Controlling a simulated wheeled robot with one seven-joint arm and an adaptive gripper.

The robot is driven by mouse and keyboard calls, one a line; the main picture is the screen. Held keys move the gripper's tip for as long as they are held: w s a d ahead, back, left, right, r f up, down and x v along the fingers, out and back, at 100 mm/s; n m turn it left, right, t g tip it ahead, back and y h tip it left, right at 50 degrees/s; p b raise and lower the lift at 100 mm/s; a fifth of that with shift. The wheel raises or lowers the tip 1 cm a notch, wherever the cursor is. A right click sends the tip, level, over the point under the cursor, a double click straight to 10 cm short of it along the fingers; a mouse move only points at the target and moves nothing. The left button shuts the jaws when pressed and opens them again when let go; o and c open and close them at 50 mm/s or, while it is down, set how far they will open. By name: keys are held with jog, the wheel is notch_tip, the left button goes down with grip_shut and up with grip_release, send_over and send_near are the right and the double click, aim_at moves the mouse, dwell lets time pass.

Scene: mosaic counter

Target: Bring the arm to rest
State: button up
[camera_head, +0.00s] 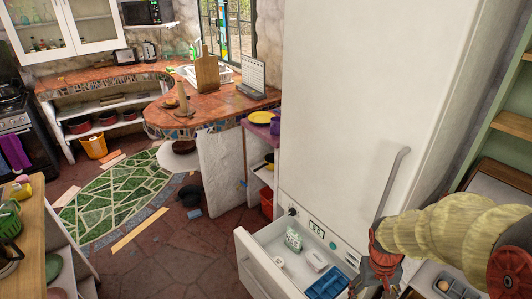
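My arm (450,238), pale yellow with red-orange joints, reaches in from the right edge of the head view. My gripper (368,285) is at the lower right, pointing down in front of the white fridge (360,100). It is beside the right end of an open drawer (262,268) and below the fridge's door handle (392,180). The fingers are small and partly cut off by the bottom edge, so I cannot tell whether they are open or shut. No held object is clearly visible.
The open drawer contains a green-and-white carton (293,239), a white container (316,259) and a blue tray (326,284). A white tray with eggs (448,286) is at the lower right. Green shelving (512,125) stands at the right. Floor is open at left centre.

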jog(key=s+a+r+t+b, duration=0.2)
jog(key=s+a+r+t, duration=0.1)
jog(key=r, duration=0.5)
jog(key=s+a+r+n+t+y+b, duration=0.1)
jog(key=s+a+r+t+b, duration=0.2)
jog(key=a+r, duration=0.5)
jog(key=shift+s+a+r, duration=0.3)
jog(key=shift+s, duration=0.55)
jog(key=shift+c, duration=0.4)
